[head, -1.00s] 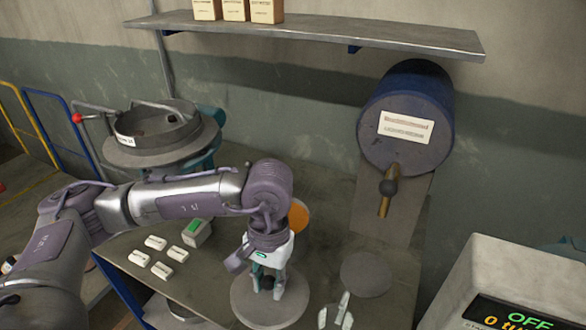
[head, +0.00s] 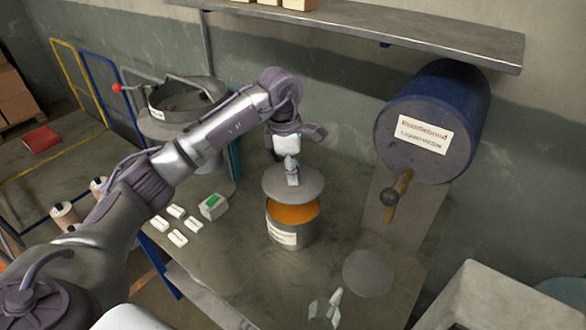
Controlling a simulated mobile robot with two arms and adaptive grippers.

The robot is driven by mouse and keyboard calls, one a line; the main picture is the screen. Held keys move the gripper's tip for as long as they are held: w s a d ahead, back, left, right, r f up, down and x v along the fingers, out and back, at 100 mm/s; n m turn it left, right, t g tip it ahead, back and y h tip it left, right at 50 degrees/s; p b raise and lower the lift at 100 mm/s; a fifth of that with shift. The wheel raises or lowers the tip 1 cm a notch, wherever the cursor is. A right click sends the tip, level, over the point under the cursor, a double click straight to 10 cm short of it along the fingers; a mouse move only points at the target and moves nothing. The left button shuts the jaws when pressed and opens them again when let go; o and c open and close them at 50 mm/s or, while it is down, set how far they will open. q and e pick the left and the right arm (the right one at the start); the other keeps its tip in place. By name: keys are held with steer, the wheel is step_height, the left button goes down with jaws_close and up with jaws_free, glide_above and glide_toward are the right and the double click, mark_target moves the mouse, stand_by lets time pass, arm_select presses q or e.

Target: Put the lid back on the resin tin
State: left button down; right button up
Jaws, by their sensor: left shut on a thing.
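The resin tin (head: 300,236) stands open on the bench, a grey can with a pale label and orange resin (head: 292,214) showing inside. My left gripper (head: 291,168) points down and is shut on the upright grip of the round grey lid (head: 311,187). The lid looks roughly level and hangs just above the tin, over its back part. The tin's front opening shows below it. The lid hides the tin's back rim.
A blue drum (head: 436,125) with a tap stands behind at right. White blocks (head: 177,211) and a small green-marked box (head: 214,206) lie left of the tin. A flat grey disc (head: 369,273) and unclear pale slender pieces (head: 326,304) are in front.

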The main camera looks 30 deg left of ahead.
arm_select(q)
steer(key=shift+f+b, duration=0.3)
steer(key=shift+f, duration=0.25)
steer(key=shift+f+b, duration=0.95)
steer(key=shift+f, duration=0.65)
steer(key=shift+f+b, duration=0.7)
steer(key=shift+f, duration=0.3)
steer(key=shift+s+f+b, duration=0.1)
steer(key=shift+f+b, duration=0.05)
steer(key=shift+b, duration=0.25)
